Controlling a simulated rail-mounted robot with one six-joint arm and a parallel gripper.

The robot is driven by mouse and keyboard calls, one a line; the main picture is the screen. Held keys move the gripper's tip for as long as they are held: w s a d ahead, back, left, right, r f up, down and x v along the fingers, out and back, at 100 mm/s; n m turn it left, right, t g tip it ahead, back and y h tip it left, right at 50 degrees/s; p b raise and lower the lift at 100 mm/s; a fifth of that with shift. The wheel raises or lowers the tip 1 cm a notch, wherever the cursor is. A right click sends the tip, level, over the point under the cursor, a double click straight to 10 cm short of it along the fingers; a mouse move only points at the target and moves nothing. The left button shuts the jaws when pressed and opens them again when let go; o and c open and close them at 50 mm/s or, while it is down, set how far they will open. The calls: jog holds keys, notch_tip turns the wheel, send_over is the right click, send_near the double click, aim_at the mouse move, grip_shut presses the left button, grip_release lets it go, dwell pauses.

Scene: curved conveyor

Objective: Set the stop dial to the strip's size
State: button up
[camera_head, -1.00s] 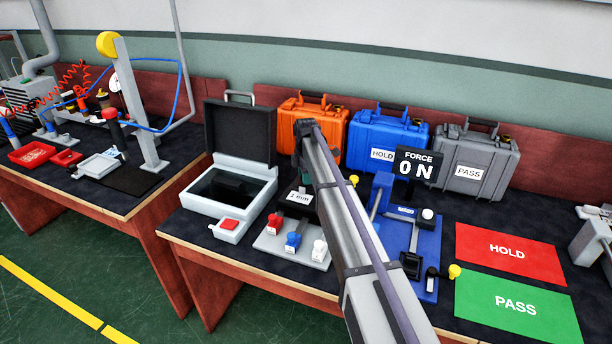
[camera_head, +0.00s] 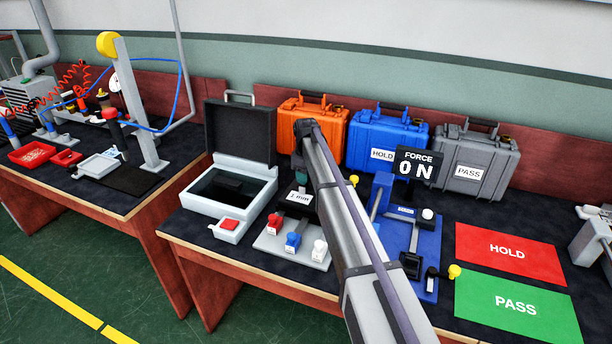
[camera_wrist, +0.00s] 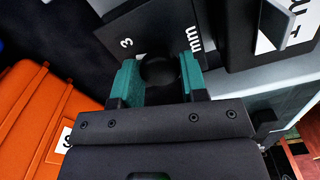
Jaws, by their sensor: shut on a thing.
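In the wrist view my gripper (camera_wrist: 160,80) has its teal fingers closed on a dark round knob (camera_wrist: 158,70), which looks like the stop dial. The knob stands on a dark panel (camera_wrist: 112,32) marked "3" and "mm", and the gripper covers part of that panel. In the head view my arm hides most of the dial, and a bit of teal finger (camera_head: 301,177) shows above a small white label (camera_head: 300,197) that seems to read "1 mm". I cannot make out a strip for certain.
A grey plate with red, blue and white buttons (camera_head: 291,242) lies in front of the dial. An open case (camera_head: 240,130) stands left, a blue fixture (camera_head: 425,240) right. Orange (camera_head: 330,125), blue (camera_head: 360,135) and grey (camera_head: 495,160) cases stand behind. HOLD (camera_head: 530,265) and PASS (camera_head: 480,300) mats lie right.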

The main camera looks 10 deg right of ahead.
jog(key=m, duration=0.6)
dwell(0.6)
jog(key=o, duration=0.9)
notch_tip(320, 180, up, 11)
jog(key=p, duration=1.1)
jog(key=shift+f, duration=0.15)
